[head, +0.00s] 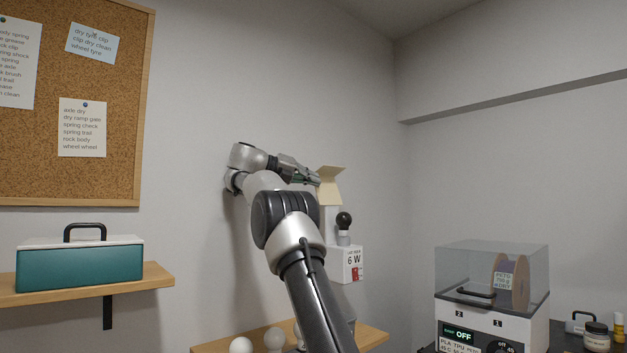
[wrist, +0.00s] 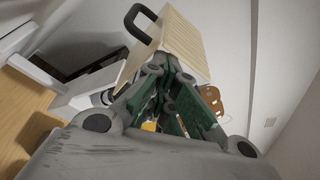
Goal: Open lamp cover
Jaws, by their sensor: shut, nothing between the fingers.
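The lamp cover (head: 331,186) is a cream, panelled piece above the wall lamp in the head view. It stands tilted up, with the lamp exposed below it. In the wrist view the cover (wrist: 190,45) shows a dark loop handle (wrist: 140,22). The wall lamp's white base (head: 345,264) reads "6 W" and carries a dark round bulb (head: 344,221). My gripper (head: 317,181) is shut and empty, its tips at the cover's left side. It also shows in the wrist view (wrist: 168,62), with its tips against or just before the cover; contact is unclear.
A wooden shelf (head: 372,338) with pale round bulbs (head: 275,339) lies below the lamp. A teal box (head: 80,267) sits on the left shelf (head: 120,288). A clear-topped printer (head: 490,275) stands at right. Bare wall surrounds my arm.

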